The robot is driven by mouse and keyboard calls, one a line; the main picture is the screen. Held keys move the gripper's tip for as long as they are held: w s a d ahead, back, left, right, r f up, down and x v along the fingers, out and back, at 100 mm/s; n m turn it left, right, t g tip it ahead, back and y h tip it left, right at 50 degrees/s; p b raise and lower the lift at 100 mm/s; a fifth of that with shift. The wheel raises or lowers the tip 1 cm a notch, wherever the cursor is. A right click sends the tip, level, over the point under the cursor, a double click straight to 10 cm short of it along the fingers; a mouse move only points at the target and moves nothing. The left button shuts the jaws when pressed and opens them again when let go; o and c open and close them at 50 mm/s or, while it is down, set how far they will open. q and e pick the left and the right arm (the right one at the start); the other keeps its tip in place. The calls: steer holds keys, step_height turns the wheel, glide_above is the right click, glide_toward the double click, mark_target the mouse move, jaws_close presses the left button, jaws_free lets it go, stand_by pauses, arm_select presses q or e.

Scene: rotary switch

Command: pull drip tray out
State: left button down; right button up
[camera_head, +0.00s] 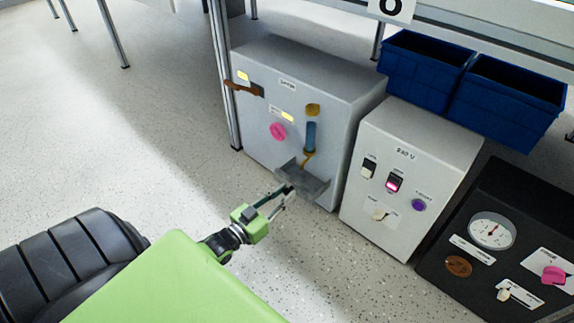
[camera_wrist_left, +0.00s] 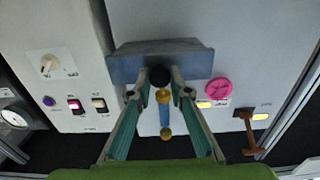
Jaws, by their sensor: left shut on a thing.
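The grey drip tray (camera_head: 312,183) sticks out low on the front of the grey dispenser cabinet (camera_head: 262,140). In the left wrist view the tray (camera_wrist_left: 125,67) appears upside down, with a round black knob (camera_wrist_left: 159,76) on its front. My left gripper (camera_head: 287,194) reaches the tray's front from the lower left in the head view. In the left wrist view its two fingers (camera_wrist_left: 159,85) close around the knob from both sides. How far the tray is out of the cabinet is hard to tell. My right gripper is not in view.
The cabinet carries a brown lever (camera_head: 245,89), a pink knob (camera_head: 278,131) and a blue cylinder (camera_head: 310,136). A white switch box (camera_head: 375,225) stands close on the right, with a black gauge panel (camera_head: 450,270) beyond. Open speckled floor (camera_head: 130,150) lies left and in front.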

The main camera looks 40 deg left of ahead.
arm_select(q)
steer(key=c, duration=1.8)
jaws_free()
steer(key=shift+c, duration=0.2)
steer(key=shift+s, duration=0.1)
steer(key=s, duration=1.1)
steer(key=shift+s+a, duration=0.35)
steer(key=shift+a, duration=0.1)
